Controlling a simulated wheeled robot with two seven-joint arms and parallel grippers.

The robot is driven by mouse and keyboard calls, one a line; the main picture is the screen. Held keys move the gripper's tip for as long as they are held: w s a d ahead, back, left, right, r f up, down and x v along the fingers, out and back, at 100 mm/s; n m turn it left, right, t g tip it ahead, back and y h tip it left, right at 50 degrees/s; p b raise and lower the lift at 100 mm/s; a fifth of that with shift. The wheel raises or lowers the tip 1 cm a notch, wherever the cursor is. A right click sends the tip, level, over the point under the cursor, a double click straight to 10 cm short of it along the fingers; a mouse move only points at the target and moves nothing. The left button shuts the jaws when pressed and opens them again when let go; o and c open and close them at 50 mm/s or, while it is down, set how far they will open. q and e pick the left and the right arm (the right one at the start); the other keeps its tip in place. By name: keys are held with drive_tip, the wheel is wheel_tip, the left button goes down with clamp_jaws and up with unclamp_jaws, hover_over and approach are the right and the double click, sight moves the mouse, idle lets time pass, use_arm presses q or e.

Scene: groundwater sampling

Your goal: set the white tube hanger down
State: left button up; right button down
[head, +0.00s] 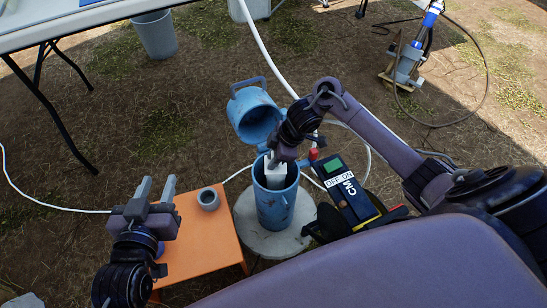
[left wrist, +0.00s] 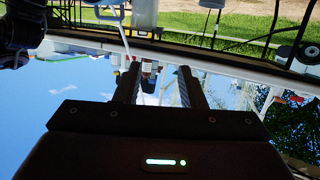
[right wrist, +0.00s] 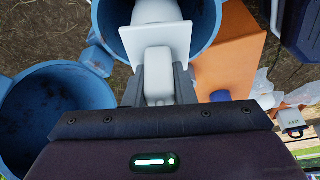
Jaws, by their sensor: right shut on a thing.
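My right gripper (head: 277,162) is shut on the white tube hanger (head: 272,178), pointing down at the mouth of the blue well casing (head: 273,208). In the right wrist view the hanger (right wrist: 158,70) has a grip block between the fingers, a square plate and a white cylinder. The plate overlaps the casing opening (right wrist: 108,25); I cannot tell whether it touches the casing. The hanger's lower end is hidden. My left gripper (head: 156,188) is open and empty beside the orange table; its spread fingers also show in the left wrist view (left wrist: 158,88).
The blue casing lid (head: 256,113) stands hinged open behind the casing. A meter (head: 345,188) is close on the right. A grey cup (head: 208,198) stands on the orange table (head: 210,245). The casing rises from a round concrete pad (head: 287,241). A white hose (head: 262,48) runs behind.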

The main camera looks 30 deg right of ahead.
drive_tip(key=c, duration=1.2)
unclamp_jaws()
drive_tip(key=shift+f, duration=0.1)
